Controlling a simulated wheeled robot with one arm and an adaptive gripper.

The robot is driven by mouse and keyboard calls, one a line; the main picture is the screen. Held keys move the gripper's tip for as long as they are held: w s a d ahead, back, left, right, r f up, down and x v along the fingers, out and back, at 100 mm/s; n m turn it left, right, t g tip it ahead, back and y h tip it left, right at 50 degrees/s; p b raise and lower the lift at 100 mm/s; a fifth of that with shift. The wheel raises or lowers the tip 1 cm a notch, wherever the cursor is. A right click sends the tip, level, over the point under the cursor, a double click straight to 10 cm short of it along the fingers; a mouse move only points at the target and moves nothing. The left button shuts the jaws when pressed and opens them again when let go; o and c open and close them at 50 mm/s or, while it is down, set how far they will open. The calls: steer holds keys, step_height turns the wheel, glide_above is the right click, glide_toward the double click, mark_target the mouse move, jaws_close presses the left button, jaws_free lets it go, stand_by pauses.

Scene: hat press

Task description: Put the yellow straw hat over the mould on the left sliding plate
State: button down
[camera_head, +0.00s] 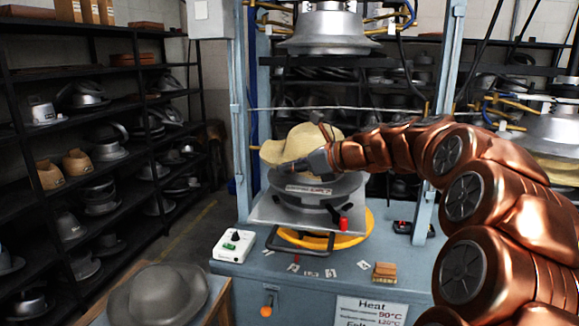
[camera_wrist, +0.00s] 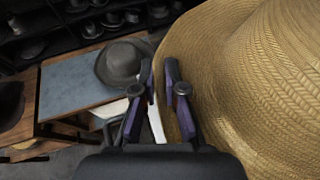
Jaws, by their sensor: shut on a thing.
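The yellow straw hat (camera_head: 300,146) is held just above the grey mould (camera_head: 312,186) on the left sliding plate (camera_head: 285,213). In the head view the hat looks a little tilted, and I cannot tell whether it touches the mould. My gripper (camera_head: 306,163) is shut on the hat's brim at its near side. In the wrist view the straw hat (camera_wrist: 265,75) fills the right side, with its brim edge between the fingers of my gripper (camera_wrist: 163,80). The hat covers part of the mould's top.
A press head (camera_head: 332,30) hangs above the mould. A white control box (camera_head: 234,245) and small brown blocks (camera_head: 385,271) sit on the blue bench. A grey felt hat (camera_head: 158,294) lies on a table at the front left. Hat shelves line the left.

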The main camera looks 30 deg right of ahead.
steer(key=shift+f+p, duration=0.25)
steer(key=shift+p, duration=0.15)
stand_by(0.7)
steer(key=c, duration=1.2)
jaws_free()
steer(key=shift+o, duration=0.2)
steer(key=v, duration=1.2)
